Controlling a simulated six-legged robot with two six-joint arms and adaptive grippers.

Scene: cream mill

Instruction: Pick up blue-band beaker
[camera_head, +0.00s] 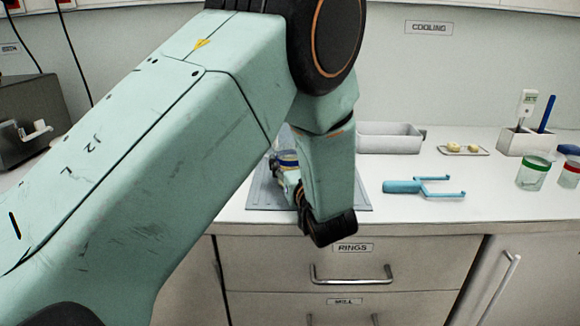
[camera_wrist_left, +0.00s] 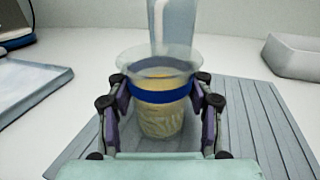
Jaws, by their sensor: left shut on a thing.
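The blue-band beaker (camera_wrist_left: 162,100) is a clear cup with a blue band and yellowish contents. It stands upright over the grey ribbed mat (camera_wrist_left: 245,105) in the left wrist view. I cannot tell whether it touches the mat. My left gripper (camera_wrist_left: 160,108) has a finger on each side of the beaker and is shut on it. In the head view the beaker (camera_head: 288,160) is mostly hidden behind my left arm, and my left gripper (camera_head: 290,180) shows partly beside it. My right gripper is not in view.
A pale tray (camera_head: 390,138) stands behind the mat. A blue two-pronged tool (camera_head: 405,187) lies to the right. A green-band beaker (camera_head: 532,174) and a red-band beaker (camera_head: 570,172) stand at far right. A holder (camera_head: 524,143) and a small plate (camera_head: 477,151) are behind.

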